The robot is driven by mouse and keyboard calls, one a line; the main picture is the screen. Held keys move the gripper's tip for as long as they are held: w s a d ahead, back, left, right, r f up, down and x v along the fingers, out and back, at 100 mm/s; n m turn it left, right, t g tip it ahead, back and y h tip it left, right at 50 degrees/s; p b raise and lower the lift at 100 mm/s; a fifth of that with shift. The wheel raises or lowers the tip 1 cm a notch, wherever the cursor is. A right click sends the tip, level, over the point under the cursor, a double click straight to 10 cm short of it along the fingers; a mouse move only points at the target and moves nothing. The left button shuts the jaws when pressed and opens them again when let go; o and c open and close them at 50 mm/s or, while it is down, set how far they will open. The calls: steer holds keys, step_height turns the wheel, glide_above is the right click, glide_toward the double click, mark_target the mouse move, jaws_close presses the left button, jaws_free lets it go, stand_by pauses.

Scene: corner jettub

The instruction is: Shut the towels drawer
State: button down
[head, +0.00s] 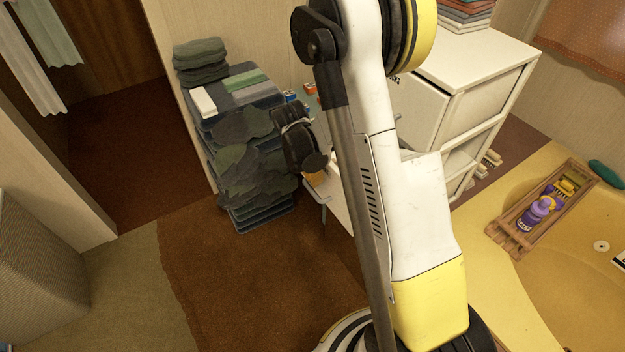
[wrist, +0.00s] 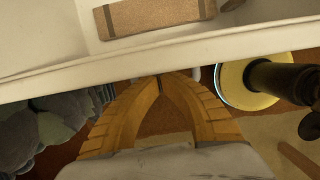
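A white cabinet (head: 470,62) stands right of my arm in the head view, with a pale front panel (head: 420,112) at its left side. A low pale surface, perhaps an open drawer (head: 336,198), juts out on the left below it, mostly hidden by my arm. In the wrist view a long cream edge (wrist: 200,48), apparently a drawer's, crosses above my gripper (wrist: 160,80). A brown block-like item (wrist: 155,17) lies beyond that edge. My gripper's orange fingers meet at the tips, empty, close to the edge; contact is unclear. The towels drawer's label is not visible.
A rack of dark folded towels and mats (head: 245,150) stands left of my wrist. A yellow tub (head: 560,260) with a wooden caddy (head: 540,208) is at the right. Brown carpet (head: 230,270) is open at lower left. Folded cloths (head: 465,15) lie on the cabinet.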

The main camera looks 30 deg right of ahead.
mark_target(337, 167)
steer(key=d, duration=1.2)
steer(key=shift+w+d+b, duration=0.2)
steer(key=shift+d+b, duration=0.05)
steer(key=shift+b, duration=0.1)
steer(key=a+r+p, duration=0.4)
steer(key=a+r, duration=0.3)
steer(key=r, duration=0.2)
steer(key=shift+h, duration=0.8)
steer(key=s, duration=0.2)
steer(key=s+a, duration=0.1)
steer(key=s, duration=0.2)
steer(key=shift+s+a+f, duration=0.15)
steer(key=shift+s+a, duration=0.2)
steer(key=shift+s, duration=0.05)
steer(key=b+x, duration=0.5)
steer(key=x, duration=0.5)
steer(key=shift+w+d+f, duration=0.1)
steer(key=shift+f, duration=0.1)
steer(key=d, duration=0.3)
steer(key=shift+d+r+b, duration=0.15)
steer(key=shift+b, duration=0.25)
steer(key=shift+d, duration=0.35)
